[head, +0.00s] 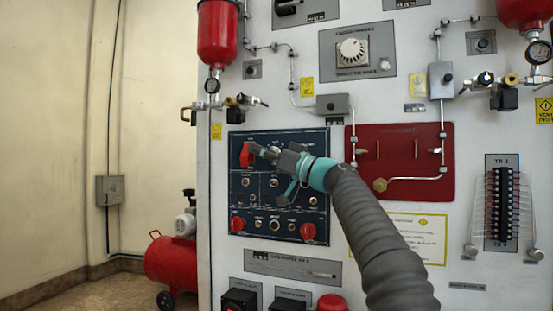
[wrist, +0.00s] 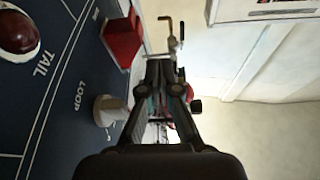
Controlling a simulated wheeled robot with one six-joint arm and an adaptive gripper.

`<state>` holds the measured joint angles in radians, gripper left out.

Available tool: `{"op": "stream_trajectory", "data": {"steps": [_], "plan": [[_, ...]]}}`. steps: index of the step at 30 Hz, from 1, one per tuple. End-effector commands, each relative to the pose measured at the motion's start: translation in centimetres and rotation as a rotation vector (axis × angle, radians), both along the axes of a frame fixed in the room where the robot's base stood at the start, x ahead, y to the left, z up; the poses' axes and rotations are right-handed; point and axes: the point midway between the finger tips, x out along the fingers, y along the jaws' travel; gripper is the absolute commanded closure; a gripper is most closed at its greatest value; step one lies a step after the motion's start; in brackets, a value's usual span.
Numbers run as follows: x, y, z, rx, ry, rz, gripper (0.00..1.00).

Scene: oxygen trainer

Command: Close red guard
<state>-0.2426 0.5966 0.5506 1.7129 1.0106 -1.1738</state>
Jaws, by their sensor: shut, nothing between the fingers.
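A red guard (head: 246,155) is at the upper left of the dark blue panel (head: 262,211). In the wrist view a red block (wrist: 122,40), which looks like this guard, stands out from the panel left of the fingertips. My gripper (head: 257,150) is shut and empty, its tips close to the right side of the guard in the head view. In the wrist view my gripper (wrist: 163,68) points past the panel's edge. I cannot tell whether the tips touch the guard. The guard's exact angle is unclear, and the switch under it is not visible.
Two more red parts sit low on the panel, at left (head: 237,224) and right (head: 308,231). A pale knob (wrist: 108,110) by the word LOOP stands close left of my fingers. A valve with pipes (head: 243,101) is above the panel.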

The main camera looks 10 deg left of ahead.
Motion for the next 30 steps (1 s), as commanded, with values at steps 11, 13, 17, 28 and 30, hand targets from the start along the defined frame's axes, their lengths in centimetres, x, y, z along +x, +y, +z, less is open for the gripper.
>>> {"op": "stream_trajectory", "data": {"steps": [11, 13, 17, 28, 30], "plan": [[-0.8, -2.9, -1.1, 0.001, 0.002, -0.001, 1.0], [-1.0, -3.7, -1.3, 0.0, 0.001, -0.002, 1.0], [-1.1, -4.7, -1.7, 0.001, 0.002, -0.003, 1.0], [-1.1, -6.9, -1.6, 0.01, -0.001, -0.011, 1.0], [-1.1, -7.1, -1.3, 0.013, -0.001, -0.01, 1.0]]}}
